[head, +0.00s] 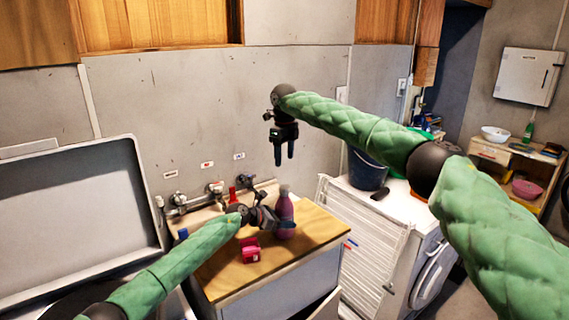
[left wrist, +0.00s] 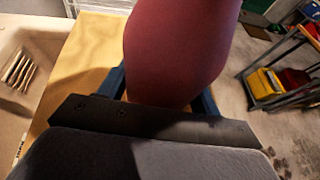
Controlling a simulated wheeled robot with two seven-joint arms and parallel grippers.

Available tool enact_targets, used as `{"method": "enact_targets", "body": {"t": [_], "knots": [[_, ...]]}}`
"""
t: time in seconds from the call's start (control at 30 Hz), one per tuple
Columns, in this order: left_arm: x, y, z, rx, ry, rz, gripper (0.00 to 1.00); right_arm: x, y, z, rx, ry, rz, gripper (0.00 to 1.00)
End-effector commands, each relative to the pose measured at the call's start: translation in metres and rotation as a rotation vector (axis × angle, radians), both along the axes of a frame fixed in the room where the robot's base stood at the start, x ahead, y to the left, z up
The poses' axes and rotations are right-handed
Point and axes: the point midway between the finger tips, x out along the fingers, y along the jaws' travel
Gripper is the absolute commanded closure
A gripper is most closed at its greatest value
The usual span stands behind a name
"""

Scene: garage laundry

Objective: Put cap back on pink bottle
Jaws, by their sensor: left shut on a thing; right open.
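The pink bottle (head: 285,211) stands upright on the wooden counter top. It also fills the upper middle of the left wrist view (left wrist: 180,45), where its top is out of frame. My left gripper (head: 287,225) is shut on the bottle's body from the left side. My right gripper (head: 284,153) is open and empty, pointing down in the air above the bottle, in front of the grey wall. The bottle's top is small and dark in the head view; I cannot tell whether a cap is on it. No separate cap can be made out.
A small pink-red box (head: 250,250) sits on the wooden counter (head: 223,277) in front of the bottle. A red object (head: 232,195) stands near the taps (head: 215,189) behind. A drying rack (head: 358,235) and a washer with a dark bucket (head: 367,172) are to the right.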

Motion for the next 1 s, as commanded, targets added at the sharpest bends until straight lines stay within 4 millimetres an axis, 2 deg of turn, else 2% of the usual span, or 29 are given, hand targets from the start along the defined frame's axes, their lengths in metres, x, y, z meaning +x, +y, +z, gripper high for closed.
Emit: {"method": "enact_targets", "body": {"t": [0.27,0.3,0.4,0.43,0.77,1.0], "knots": [[0.0,0.0,0.0,0.001,0.0,0.0,1.0,0.0,0.0,0.002,0.0,0.0,0.0,0.39],[0.0,0.0,-0.001,0.001,0.0,0.0,0.34,0.0,0.0,0.001,0.0,0.0,0.0,0.39],[0.0,0.0,0.0,0.001,0.0,0.0,0.14,0.0,0.0,0.001,0.0,0.0,0.0,0.39],[0.0,0.0,0.0,0.001,0.0,0.0,0.11,0.0,0.0,0.001,0.0,0.0,0.0,0.39],[-0.001,0.002,0.0,0.0,0.0,0.0,0.11,0.0,0.0,0.0,0.0,0.0,0.0,0.39],[-0.01,0.022,0.006,0.002,-0.002,0.0,0.11,0.0,0.0,-0.011,0.0,0.0,0.0,0.39]]}}
